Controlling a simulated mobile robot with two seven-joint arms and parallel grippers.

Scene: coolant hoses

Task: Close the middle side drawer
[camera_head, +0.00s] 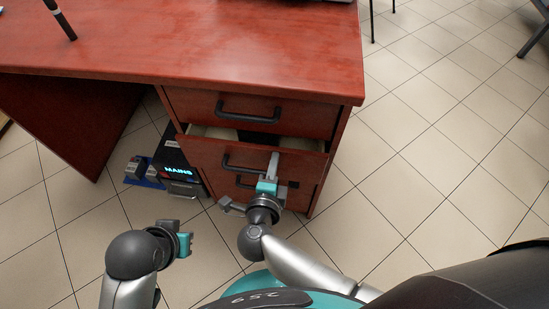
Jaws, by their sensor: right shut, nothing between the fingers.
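The red-brown desk's middle side drawer (205,150) is pulled partly out, and a strip of its light interior shows above its front. Its dark handle (228,163) is on the front. My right gripper (273,160) is shut and empty. Its fingers point up over the drawer front, to the right of the handle, and hide part of the handle's right side. I cannot tell whether they touch the front. My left gripper (187,242) hangs low over the floor, left of the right arm and apart from the drawer; its jaw opening is unclear.
The top drawer (285,112) is closed. A lower handle shows partly behind my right gripper. Under the desk, a black box (178,170) marked "MAINS" and a blue-based item (142,172) stand on the floor. The tiled floor (420,170) to the right is clear.

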